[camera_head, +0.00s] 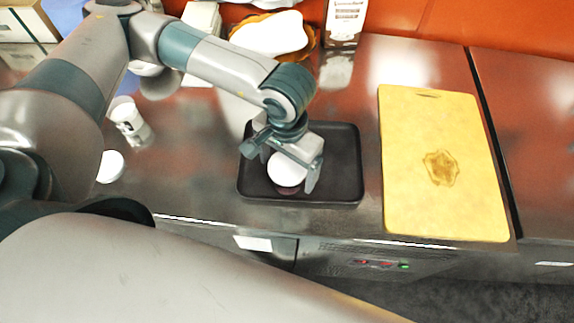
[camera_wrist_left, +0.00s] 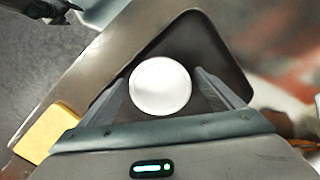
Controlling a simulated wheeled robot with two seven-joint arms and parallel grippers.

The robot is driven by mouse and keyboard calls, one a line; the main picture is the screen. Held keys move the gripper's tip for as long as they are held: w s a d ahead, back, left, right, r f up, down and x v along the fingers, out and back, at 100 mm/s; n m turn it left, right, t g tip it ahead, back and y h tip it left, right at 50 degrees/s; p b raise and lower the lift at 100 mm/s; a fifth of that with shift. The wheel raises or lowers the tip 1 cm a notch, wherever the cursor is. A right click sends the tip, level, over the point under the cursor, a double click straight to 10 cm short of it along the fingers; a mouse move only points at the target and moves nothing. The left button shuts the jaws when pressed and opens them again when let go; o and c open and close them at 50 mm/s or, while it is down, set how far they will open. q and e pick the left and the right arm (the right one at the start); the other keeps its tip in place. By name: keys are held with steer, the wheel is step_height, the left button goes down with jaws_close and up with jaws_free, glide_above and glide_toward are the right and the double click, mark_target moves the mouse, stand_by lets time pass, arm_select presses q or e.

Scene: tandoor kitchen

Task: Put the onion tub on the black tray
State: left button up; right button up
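A round tub with a white lid (camera_head: 287,169), which I take as the onion tub, is over the black tray (camera_head: 347,160), within its rim. In the left wrist view the white lid (camera_wrist_left: 160,85) shows between the two fingers, with a thin gap on each side. My left gripper (camera_head: 290,165) is open around the tub, pointing down at the tray. The tub's lower side is mostly hidden, so contact with the tray floor is hard to see. Dark parts of my other arm (camera_wrist_left: 45,10) show at the wrist view's top left corner; its fingers are not clear.
A yellow cutting board (camera_head: 440,150) lies right of the tray. A white cup (camera_head: 127,118) and another white-topped tub (camera_head: 110,167) stand to the left. A plate with pale bread (camera_head: 270,33) and a carton (camera_head: 344,20) are at the back. The counter's front edge runs close below the tray.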

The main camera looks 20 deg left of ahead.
steer(key=shift+r, duration=0.1)
arm_select(q)
steer(key=shift+r, duration=0.15)
step_height(320, 180, up, 10)
steer(key=b, duration=0.3)
steer(key=shift+r+b, duration=0.45)
steer(key=shift+r, duration=0.5)
arm_select(e)
steer(key=shift+t, duration=0.4)
steer(key=w+f, duration=0.1)
steer(key=w+a+f, duration=0.1)
steer(key=f, duration=0.1)
steer(key=shift+w+f, duration=0.25)
